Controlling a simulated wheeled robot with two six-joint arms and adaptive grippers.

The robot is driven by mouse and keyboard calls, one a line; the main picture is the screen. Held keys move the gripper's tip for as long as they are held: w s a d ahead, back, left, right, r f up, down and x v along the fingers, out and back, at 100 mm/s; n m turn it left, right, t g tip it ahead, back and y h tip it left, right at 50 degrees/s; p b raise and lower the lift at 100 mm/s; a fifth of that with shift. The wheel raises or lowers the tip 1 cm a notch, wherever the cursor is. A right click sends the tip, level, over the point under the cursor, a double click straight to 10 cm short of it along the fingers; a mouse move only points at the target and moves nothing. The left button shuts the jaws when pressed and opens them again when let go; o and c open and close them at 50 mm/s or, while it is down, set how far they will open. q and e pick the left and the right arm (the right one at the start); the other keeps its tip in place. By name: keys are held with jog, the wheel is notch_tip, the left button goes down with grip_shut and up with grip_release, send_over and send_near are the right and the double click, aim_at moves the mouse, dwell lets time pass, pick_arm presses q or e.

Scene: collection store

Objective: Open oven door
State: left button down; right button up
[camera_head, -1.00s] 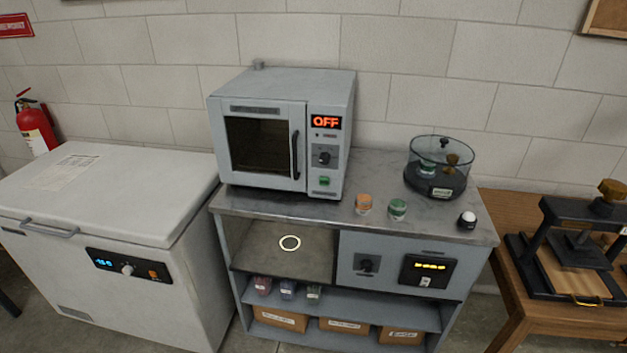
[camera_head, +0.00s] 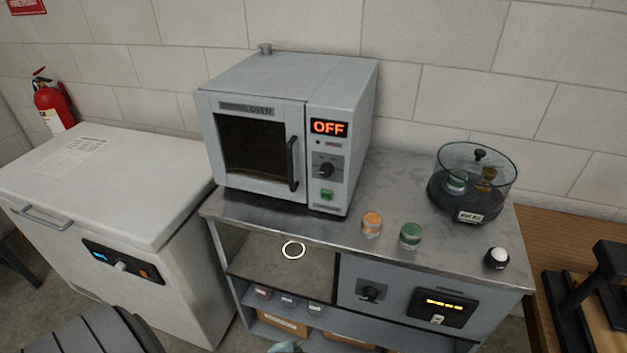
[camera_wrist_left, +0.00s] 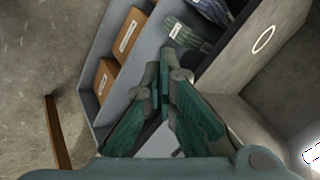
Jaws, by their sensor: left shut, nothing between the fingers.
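The grey oven (camera_head: 288,130) stands on the counter in the head view, with its display reading OFF. Its door (camera_head: 207,140) is closed, with a dark window and a black vertical handle (camera_head: 293,163) on the door's right side. My left gripper (camera_wrist_left: 166,72) is shut and empty in the left wrist view, in front of the lower shelves. A small teal part of it shows at the bottom edge of the head view (camera_head: 285,347), well below the oven and apart from it. My right gripper is not in view.
A white chest freezer (camera_head: 105,190) stands left of the counter (camera_head: 385,185). Orange-lidded (camera_head: 372,224) and green-lidded (camera_head: 411,235) jars, a glass desiccator (camera_head: 472,185) and a white-topped knob (camera_head: 497,258) occupy its right side. Cardboard boxes (camera_wrist_left: 131,30) sit on the lower shelf.

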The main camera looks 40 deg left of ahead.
pick_arm(q)
jog(key=w+a+r+m+t+y, duration=0.2)
jog(key=w+r+t, duration=0.1)
jog(key=w+r, duration=0.8)
jog(key=m+t+y, duration=0.1)
jog(key=t+y, duration=0.3)
jog(key=y, duration=0.1)
send_near(304, 176)
jog(key=s+d+f, duration=0.2)
jog(key=s+d, duration=0.1)
jog(key=shift+t+y, duration=0.3)
jog(key=x, duration=0.6)
jog(key=r+x, duration=0.1)
jog(key=x, duration=0.2)
jog(key=shift+w+a+r, duration=0.15)
jog(key=shift+a, duration=0.25)
jog(key=shift+w+a, duration=0.15)
jog(key=shift+w, duration=0.1)
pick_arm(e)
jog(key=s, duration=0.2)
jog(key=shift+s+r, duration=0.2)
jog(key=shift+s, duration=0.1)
pick_arm(q)
jog(key=shift+s, duration=0.1)
